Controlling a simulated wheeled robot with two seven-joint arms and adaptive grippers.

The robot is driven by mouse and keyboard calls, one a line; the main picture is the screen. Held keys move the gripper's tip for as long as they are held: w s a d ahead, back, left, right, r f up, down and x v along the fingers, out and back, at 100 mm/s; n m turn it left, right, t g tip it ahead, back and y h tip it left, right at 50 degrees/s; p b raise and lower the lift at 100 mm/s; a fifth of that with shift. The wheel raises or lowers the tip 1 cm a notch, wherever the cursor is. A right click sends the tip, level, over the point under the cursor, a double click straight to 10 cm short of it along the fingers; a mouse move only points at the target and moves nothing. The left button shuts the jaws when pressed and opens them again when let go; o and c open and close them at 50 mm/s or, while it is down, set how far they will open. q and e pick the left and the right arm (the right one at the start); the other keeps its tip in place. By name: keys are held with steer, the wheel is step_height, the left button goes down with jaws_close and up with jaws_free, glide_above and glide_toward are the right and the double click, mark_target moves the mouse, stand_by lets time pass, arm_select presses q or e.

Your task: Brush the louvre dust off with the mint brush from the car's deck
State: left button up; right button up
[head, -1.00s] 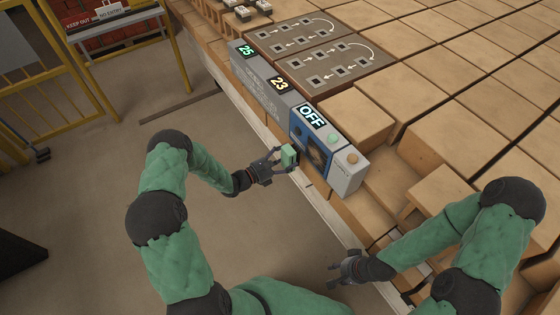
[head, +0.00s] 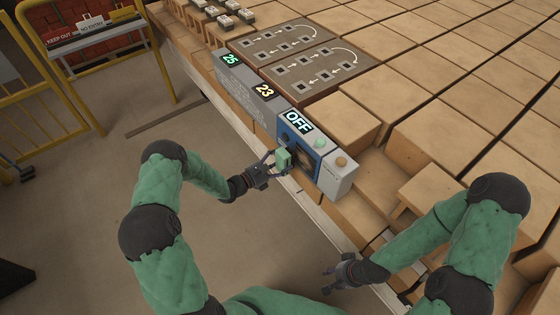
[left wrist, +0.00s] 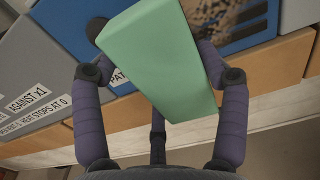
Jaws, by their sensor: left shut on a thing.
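The mint brush (head: 283,158) is a green block held in the fingers of my left gripper (head: 275,162). In the left wrist view the brush (left wrist: 160,55) is tilted between the fingers and covers part of the blue panel (left wrist: 258,32). The louvre (left wrist: 215,18) shows behind it as a dark patch with brown dust. In the head view the louvre (head: 305,157) is partly hidden by the brush and gripper. I cannot tell whether the brush touches it. My right gripper (head: 330,280) looks open and empty, low beside the ledge.
Two arrow-marked brown plates (head: 285,45) lie behind. Floor at left is clear up to the yellow railing (head: 45,140).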

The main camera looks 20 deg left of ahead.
arm_select(q)
steer(key=shift+b+x, duration=0.3)
steer(key=shift+x, duration=0.85)
steer(key=shift+d, duration=0.1)
stand_by(0.3)
